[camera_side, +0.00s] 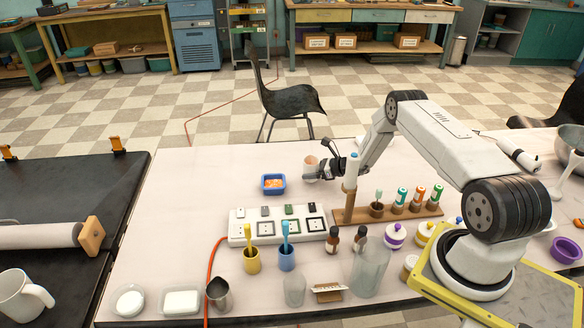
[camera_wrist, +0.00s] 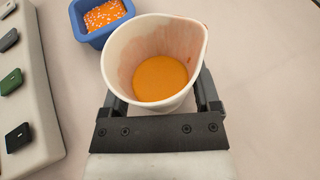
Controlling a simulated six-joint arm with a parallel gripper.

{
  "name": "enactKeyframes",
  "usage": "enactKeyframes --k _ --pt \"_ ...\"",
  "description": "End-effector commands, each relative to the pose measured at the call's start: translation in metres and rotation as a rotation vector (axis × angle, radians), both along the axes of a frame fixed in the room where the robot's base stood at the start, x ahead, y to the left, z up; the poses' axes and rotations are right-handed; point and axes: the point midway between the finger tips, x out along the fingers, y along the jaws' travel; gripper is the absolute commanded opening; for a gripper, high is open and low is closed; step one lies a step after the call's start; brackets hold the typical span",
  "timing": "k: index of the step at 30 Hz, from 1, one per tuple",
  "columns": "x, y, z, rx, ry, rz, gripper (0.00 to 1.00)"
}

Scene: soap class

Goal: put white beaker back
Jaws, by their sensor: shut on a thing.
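The white beaker (camera_wrist: 120,52) is in my gripper in the wrist view, with orange liquid at its bottom and its spout to the upper right. In the side view the beaker (camera_side: 311,168) is small and partly covered by my gripper (camera_side: 322,171). My gripper (camera_wrist: 160,108) is shut around the beaker's sides, one finger on each side. The beaker looks roughly upright over the white table, beside a blue tray. I cannot tell whether its base touches the table.
The blue tray (camera_side: 273,184) with orange bits lies left of the beaker. A white multi-plate unit (camera_side: 275,227) and a wooden rack (camera_side: 400,211) with bottles stand nearer the camera. Yellow and blue cups (camera_side: 252,260), a metal jug and glass beakers are in front. The table's back is clear.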

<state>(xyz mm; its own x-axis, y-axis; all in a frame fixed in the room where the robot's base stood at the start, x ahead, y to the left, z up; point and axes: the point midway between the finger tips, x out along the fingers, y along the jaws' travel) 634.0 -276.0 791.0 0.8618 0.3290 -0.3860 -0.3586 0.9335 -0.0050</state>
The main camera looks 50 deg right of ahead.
Motion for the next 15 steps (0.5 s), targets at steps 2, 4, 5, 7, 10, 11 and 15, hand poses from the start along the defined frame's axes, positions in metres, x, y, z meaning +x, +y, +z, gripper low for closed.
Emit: enactKeyframes --k 2,4,5,7,10,11,15 --pt "-0.0001 0.0001 -0.0069 0.001 0.0 0.0 0.13" --pt "-0.0001 0.0 -0.0105 0.0 0.0 0.0 0.13" --pt "-0.0002 0.0001 -0.0117 0.0 0.0 0.0 0.13" --pt "-0.0001 0.0001 -0.0128 0.0 0.0 0.0 0.13" --pt "0.0 0.0 -0.0127 0.0 0.0 0.0 0.13" --pt "0.0 0.0001 -0.0127 0.0 0.0 0.0 0.13" --pt "-0.0001 0.0001 -0.0128 0.0 0.0 0.0 0.13"
